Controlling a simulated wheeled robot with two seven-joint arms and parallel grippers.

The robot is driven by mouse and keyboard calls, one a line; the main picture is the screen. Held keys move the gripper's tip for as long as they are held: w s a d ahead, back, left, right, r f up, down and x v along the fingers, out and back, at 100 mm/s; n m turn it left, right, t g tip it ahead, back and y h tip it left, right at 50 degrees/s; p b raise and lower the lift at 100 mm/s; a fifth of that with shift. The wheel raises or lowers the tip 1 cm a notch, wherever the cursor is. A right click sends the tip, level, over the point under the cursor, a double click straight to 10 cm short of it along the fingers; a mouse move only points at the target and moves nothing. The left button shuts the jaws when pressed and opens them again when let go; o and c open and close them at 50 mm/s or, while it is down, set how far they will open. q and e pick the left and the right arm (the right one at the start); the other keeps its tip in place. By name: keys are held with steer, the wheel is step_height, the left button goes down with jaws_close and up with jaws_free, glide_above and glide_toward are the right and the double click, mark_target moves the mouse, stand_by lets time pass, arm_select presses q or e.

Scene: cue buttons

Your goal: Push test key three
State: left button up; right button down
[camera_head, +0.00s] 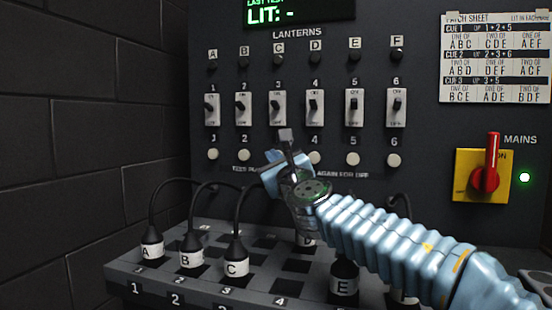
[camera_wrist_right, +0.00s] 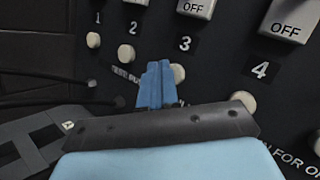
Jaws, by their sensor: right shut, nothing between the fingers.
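The test keys are a row of round cream buttons under the numbered switches on the dark panel. Test key three (camera_wrist_right: 179,74) shows in the right wrist view below the number 3, just right of my fingertips. In the head view my right gripper hides it. My right gripper (camera_head: 272,158) is shut and empty, close to the panel at key three; its blue fingers also show in the right wrist view (camera_wrist_right: 157,82). I cannot tell whether they touch the key. The display (camera_head: 290,13) reads "LIT: -". My left gripper is not in view.
Key two (camera_head: 244,155) and key four (camera_head: 314,158) flank the spot. Toggle switches (camera_head: 278,107) and dark lanterns (camera_head: 279,60) are above. Cabled plugs (camera_head: 236,262) stand in the sloped socket board (camera_head: 140,268) below. A red mains handle (camera_head: 487,178) is at right.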

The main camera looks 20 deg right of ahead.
steer(key=shift+w+d, duration=0.1)
steer(key=shift+w, duration=0.1)
steer(key=shift+w+d, duration=0.15)
steer(key=shift+w, duration=0.05)
stand_by(0.4)
steer(key=shift+s, duration=0.1)
steer(key=shift+s+a, duration=0.35)
steer(key=shift+s, duration=0.1)
steer(key=s+a, duration=0.3)
steer(key=s, duration=0.2)
steer(key=shift+a+p, duration=0.2)
steer(key=shift+p, duration=0.1)
stand_by(0.3)
